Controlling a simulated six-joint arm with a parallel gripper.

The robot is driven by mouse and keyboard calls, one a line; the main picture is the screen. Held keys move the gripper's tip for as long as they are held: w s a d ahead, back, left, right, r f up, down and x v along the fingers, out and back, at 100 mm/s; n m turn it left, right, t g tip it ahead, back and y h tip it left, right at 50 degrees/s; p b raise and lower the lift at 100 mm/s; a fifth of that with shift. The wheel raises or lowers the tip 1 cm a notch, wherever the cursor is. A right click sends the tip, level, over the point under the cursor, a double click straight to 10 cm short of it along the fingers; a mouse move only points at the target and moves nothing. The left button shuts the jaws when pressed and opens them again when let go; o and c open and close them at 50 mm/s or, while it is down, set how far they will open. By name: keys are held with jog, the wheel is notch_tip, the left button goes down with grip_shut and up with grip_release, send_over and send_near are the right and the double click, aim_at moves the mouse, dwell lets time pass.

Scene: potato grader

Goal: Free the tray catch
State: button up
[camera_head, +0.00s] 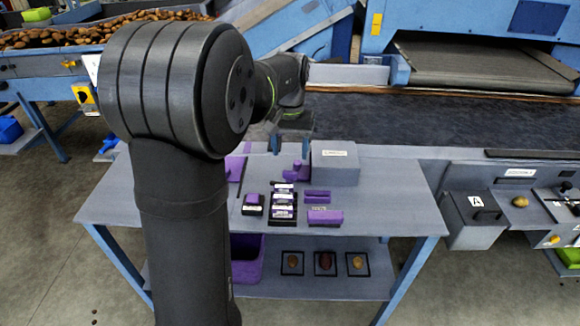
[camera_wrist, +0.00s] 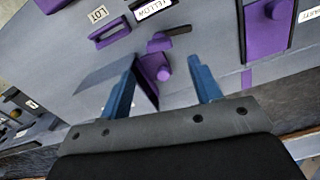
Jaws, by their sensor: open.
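A purple part with a round knob, perhaps the tray catch (camera_head: 297,171), stands on the grey table beside the left side of a grey box (camera_head: 335,170). In the wrist view the purple knobbed part (camera_wrist: 153,66) shows between and beyond my blue fingertips, with a short dark bar at its top. I cannot tell whether it is latched. My gripper (camera_head: 291,142) is open and empty above the back of the table, apart from the purple part as far as I can see. In the wrist view my gripper (camera_wrist: 162,75) has its fingers wide apart.
A black holder with labelled slots (camera_head: 283,207), a small purple-topped block (camera_head: 253,204), a purple bar (camera_head: 317,196) and a purple block (camera_head: 325,217) lie in front. A dark conveyor belt (camera_head: 400,118) runs behind. A purple bin (camera_head: 246,262) stands on the lower shelf. The table's right end is clear.

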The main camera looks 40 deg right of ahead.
aim_at(290, 171)
notch_tip(290, 171, down, 7)
jog(key=shift+r, duration=0.2)
